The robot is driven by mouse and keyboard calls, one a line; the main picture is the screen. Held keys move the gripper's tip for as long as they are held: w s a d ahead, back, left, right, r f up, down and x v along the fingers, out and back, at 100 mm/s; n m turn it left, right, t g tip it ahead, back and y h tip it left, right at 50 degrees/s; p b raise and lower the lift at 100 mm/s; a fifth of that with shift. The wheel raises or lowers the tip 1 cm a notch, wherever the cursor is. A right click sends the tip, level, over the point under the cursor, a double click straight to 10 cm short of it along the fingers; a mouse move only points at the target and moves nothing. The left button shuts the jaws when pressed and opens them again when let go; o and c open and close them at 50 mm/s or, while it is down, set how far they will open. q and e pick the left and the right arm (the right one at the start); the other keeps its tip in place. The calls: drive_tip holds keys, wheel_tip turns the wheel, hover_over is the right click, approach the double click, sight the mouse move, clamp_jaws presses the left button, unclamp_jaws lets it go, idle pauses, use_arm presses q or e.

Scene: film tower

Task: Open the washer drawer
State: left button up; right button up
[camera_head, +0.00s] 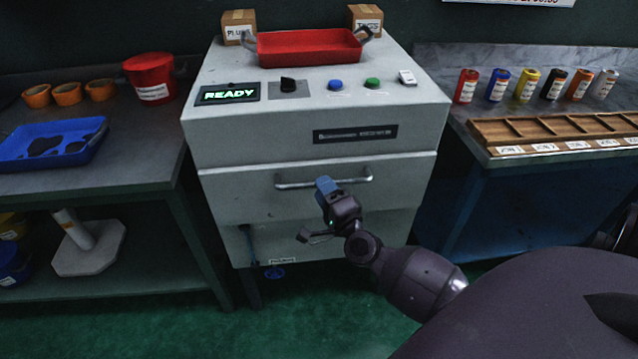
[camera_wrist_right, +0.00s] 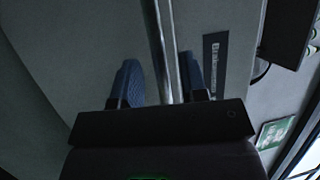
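The washer (camera_head: 318,145) is a pale grey cabinet in the middle of the head view. Its drawer (camera_head: 235,195) is closed, its front flush with the body, and has a metal bar handle (camera_head: 290,184). In the right wrist view the handle bar (camera_wrist_right: 164,55) runs between the two blue finger pads, with a narrow gap on the left side. The fingers are apart, around the bar. My left gripper is not in view.
A ready display (camera_head: 229,94), a black knob and blue and green buttons sit on the washer's top panel, below a red tray (camera_head: 309,47). A left bench holds a blue tray (camera_head: 50,144). A right bench holds coloured canisters and a wooden rack (camera_head: 553,131). Green floor is clear in front.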

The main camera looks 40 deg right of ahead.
drive_tip(key=shift+x, duration=1.2)
drive_tip(key=shift+c, duration=0.2)
clamp_jaws()
